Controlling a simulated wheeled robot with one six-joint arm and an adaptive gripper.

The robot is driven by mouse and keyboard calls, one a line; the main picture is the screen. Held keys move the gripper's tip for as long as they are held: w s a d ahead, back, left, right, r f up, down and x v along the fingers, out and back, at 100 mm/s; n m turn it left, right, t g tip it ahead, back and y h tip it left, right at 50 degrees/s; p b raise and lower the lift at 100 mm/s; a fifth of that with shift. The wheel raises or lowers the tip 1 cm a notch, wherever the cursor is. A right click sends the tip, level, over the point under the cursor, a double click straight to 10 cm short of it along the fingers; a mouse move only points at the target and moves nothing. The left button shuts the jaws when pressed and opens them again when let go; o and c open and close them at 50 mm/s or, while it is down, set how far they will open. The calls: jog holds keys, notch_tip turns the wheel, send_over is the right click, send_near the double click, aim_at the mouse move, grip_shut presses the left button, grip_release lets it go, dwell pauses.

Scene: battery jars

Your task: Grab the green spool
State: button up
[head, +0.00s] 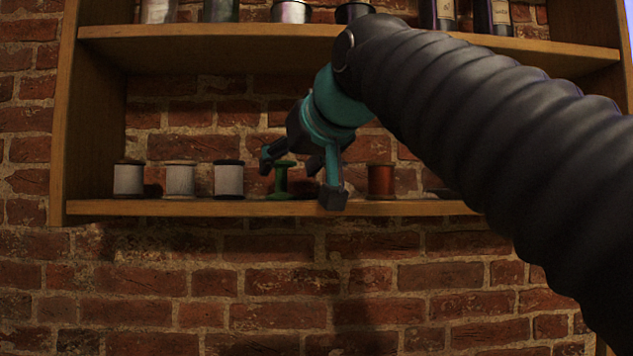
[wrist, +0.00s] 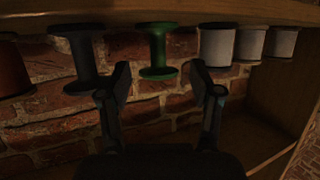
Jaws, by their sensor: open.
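The green spool (head: 281,181) stands upright on the lower wooden shelf, bare of thread and narrow-waisted. In the head view my gripper (head: 300,179) is in front of the shelf, its fingers spread, one near the spool's top left and one to its right. The wrist view looks upside down, with the shelf at the top. There the green spool (wrist: 157,52) shows between and beyond the fingertips of my open gripper (wrist: 161,76). Nothing is held. I cannot tell how far the tips are from the spool.
A dark spool (wrist: 78,58) stands close beside the green one, mostly hidden in the head view. White spools (head: 228,181) are to the left and an orange-red spool (head: 381,181) to the right. An upper shelf (head: 200,34) with jars and bottles is above.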

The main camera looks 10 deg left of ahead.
aim_at(287, 171)
jog(key=shift+x, duration=2.75)
jog(key=shift+d, duration=0.1)
jog(key=c, duration=0.8)
